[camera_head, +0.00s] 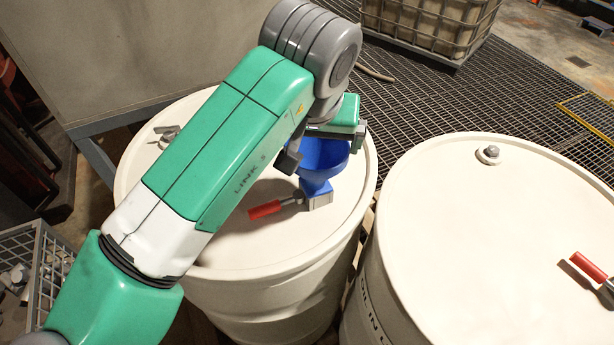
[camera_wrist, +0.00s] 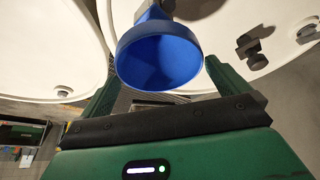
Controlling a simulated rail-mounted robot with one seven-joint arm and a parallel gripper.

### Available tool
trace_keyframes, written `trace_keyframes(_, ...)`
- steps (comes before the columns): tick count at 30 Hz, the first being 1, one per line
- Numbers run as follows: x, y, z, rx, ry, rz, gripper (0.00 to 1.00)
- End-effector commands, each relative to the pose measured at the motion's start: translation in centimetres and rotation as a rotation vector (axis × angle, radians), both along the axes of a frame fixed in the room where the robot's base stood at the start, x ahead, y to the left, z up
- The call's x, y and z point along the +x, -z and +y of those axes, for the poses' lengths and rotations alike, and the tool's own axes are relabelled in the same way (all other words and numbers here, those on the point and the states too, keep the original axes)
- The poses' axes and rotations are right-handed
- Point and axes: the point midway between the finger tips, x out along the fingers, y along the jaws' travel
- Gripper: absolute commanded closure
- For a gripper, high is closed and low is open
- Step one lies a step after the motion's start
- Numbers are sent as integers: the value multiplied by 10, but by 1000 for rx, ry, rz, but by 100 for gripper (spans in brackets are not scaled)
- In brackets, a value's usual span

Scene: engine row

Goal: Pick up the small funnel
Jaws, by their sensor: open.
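The small funnel (camera_head: 316,178) is blue, with a wide bowl and a narrow lower end. The fingers are apart, one on each side of the bowl. I cannot tell whether either finger touches it.
The funnel's cream drum (camera_head: 225,255) stands close beside a second cream drum (camera_head: 500,240). The second lid carries a bung (camera_head: 491,152) and another red-handled valve (camera_head: 590,268). A caged tank (camera_head: 425,25) stands behind on the grating. A wire basket (camera_head: 35,270) is at lower left.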

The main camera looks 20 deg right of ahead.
Motion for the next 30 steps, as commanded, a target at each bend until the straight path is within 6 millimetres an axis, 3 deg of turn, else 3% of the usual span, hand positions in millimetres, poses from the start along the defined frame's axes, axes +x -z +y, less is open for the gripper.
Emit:
trace_keyframes(4,3,9,-2,1,1,-1,0)
trace_keyframes(12,17,50,-11,0,2,-2,0)
trace_keyframes(20,18,52,-12,0,3,-3,0)
trace_keyframes(26,18,52,-12,-2,2,-3,37)
trace_keyframes(30,18,52,-12,-2,2,-3,39)
